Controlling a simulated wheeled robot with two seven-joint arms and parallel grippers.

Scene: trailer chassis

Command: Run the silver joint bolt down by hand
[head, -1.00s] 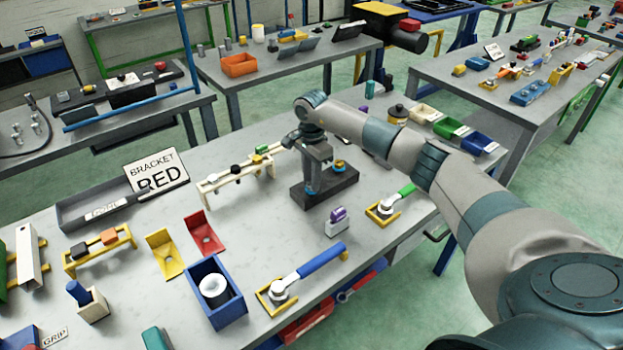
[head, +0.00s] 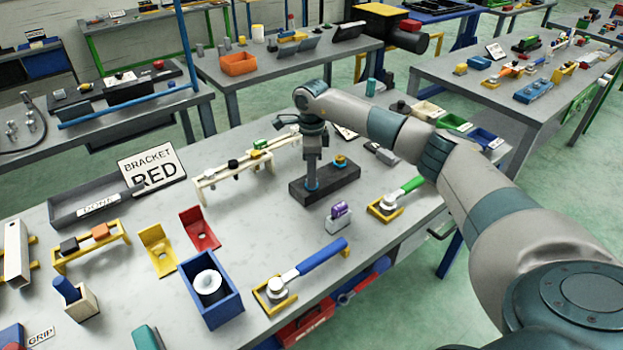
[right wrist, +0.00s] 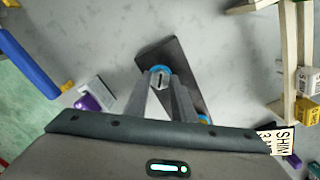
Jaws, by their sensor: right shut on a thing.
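A dark block (head: 328,194) lies on the grey bench, with a blue ring at its near-left end and a yellow-topped piece (head: 340,159) at the other end. My right gripper (head: 312,184) points straight down over the near-left end. In the right wrist view the fingers are shut on a silver bolt head (right wrist: 160,77) with a dark slot, inside the blue ring on the block (right wrist: 172,48). Fingers partly hide the bolt, and its shank is hidden. A second blue ring (right wrist: 203,119) shows partly behind a finger. My left gripper is not in view.
A cream rack (head: 230,172) stands left of the block. A purple-topped piece (head: 339,214), a green-handled tool (head: 405,189) and a blue-handled tool (head: 322,257) lie nearer. Small bins (head: 452,121) stand behind my right arm. Clear bench lies left of the purple-topped piece.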

